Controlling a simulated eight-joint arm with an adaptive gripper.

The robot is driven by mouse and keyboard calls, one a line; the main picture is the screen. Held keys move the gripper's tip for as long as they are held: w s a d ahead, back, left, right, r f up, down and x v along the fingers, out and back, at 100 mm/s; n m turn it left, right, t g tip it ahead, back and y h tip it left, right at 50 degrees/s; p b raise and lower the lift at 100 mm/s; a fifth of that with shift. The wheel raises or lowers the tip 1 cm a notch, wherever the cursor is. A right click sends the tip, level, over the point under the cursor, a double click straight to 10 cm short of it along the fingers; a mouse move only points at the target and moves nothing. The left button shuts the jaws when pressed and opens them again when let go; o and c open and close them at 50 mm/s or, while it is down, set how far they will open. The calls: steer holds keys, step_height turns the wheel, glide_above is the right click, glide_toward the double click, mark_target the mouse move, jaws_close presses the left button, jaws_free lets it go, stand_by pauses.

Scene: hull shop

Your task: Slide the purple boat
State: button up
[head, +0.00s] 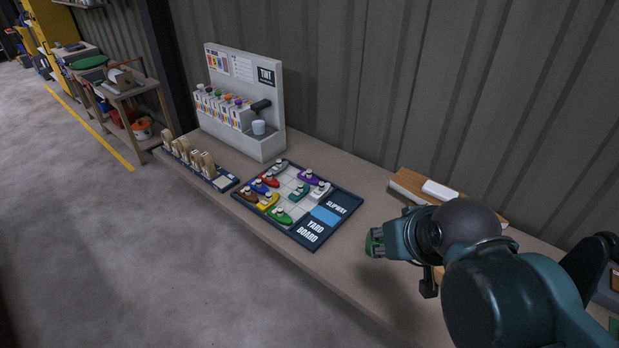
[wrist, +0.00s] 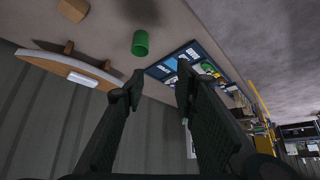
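The purple boat (head: 309,177) sits near the back edge of the yard board (head: 342,207), among several other coloured boats. A white boat (head: 320,190) is to its right and a teal boat (head: 299,191) in front of it. The blue slipway patch (head: 325,215) lies at the board's right part. My gripper (head: 378,243) is above the bench, right of the board and apart from it. The wrist view shows my gripper (wrist: 160,88) open, with nothing between its fingers. There the board (wrist: 157,72) is partly hidden by a finger, and I cannot make out the purple boat.
A green cylinder (wrist: 140,44) stands on the bench near my gripper. A wooden piece with a white block (head: 441,190) lies by the wall. A grey TINT stand (head: 268,148) is behind the board's left. A rack with wooden pieces (head: 222,183) is left of the board.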

steer(key=shift+r, duration=0.1)
steer(key=w+a+r+g, duration=0.1)
steer(key=w+r, duration=0.3)
steer(key=w, duration=0.4)
steer(key=w+a+r+g, duration=0.1)
steer(key=w+r, duration=0.2)
steer(key=w, duration=0.5)
steer(key=g+p, duration=0.2)
steer(key=g, duration=0.3)
glide_above(309, 171)
step_height(309, 171, down, 27)
steer(key=shift+d, duration=0.15)
steer(key=shift+w+f, duration=0.15)
steer(key=shift+f, duration=0.25)
